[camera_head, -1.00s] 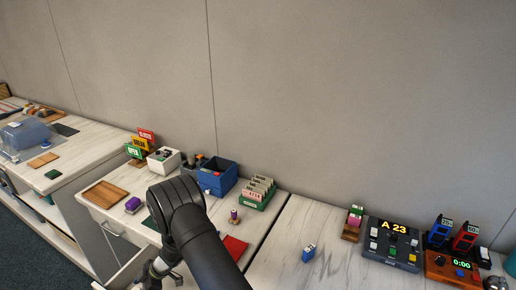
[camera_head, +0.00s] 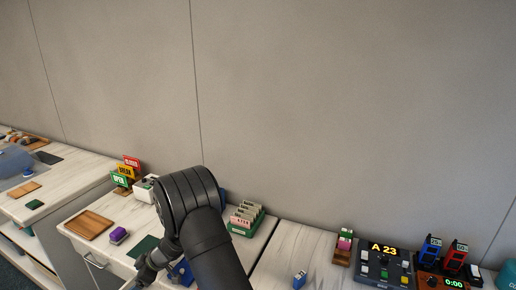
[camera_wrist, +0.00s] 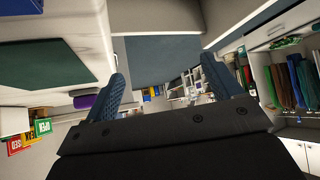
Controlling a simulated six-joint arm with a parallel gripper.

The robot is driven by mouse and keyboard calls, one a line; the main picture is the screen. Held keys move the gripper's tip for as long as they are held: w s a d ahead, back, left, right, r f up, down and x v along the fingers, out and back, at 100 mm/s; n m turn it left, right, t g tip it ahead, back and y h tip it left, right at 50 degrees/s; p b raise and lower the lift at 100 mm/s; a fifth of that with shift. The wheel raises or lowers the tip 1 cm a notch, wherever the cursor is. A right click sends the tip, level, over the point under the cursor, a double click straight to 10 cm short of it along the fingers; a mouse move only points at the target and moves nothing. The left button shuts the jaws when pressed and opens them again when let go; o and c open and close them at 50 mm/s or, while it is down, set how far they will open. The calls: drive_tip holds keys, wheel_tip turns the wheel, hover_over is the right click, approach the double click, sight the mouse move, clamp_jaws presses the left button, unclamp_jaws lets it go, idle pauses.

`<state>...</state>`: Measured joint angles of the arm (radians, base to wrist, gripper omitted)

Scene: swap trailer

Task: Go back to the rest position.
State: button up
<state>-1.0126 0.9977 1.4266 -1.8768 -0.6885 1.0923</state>
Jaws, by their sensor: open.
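My gripper shows in the wrist view (camera_wrist: 160,95) with its two blue ridged fingers spread apart and nothing between them. In the head view my black arm rises from the bottom middle and bends down to the left, over the front of the white counter (camera_head: 75,209). A dark green mat (camera_head: 143,246) lies beside the arm on the counter. It also shows at the upper left of the wrist view (camera_wrist: 45,50).
A purple block (camera_head: 118,235), a wooden tray (camera_head: 88,225), sign cards (camera_head: 122,173) and a green card box (camera_head: 246,220) stand around the arm.

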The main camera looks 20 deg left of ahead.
drive_tip(key=w+d+r+m, duration=0.1)
drive_tip(key=w, duration=0.2)
drive_tip(key=w+d+r+m+t, duration=0.1)
drive_tip(key=w, duration=0.2)
drive_tip(key=w+d+r+m+t, duration=0.1)
drive_tip(key=w+r, duration=0.1)
drive_tip(key=w, duration=0.1)
drive_tip(key=shift+y, duration=0.4)
drive_tip(key=w+d+r+m+t+h, duration=0.1)
drive_tip(key=w+d+m+t, duration=0.3)
drive_tip(key=w+d, duration=0.7)
drive_tip(key=w+d+r+m+t+h, duration=0.1)
drive_tip(key=w+d+m+t, duration=0.3)
drive_tip(key=d, duration=1.6)
drive_tip(key=shift+w+r+m+t+h, duration=0.55)
drive_tip(key=shift+w+m, duration=1.55)
drive_tip(key=shift+w, duration=2.15)
drive_tip(key=shift+o, duration=0.5)
drive_tip(key=shift+r, duration=0.1)
drive_tip(key=shift+o, duration=1.3)
drive_tip(key=shift+r, duration=0.15)
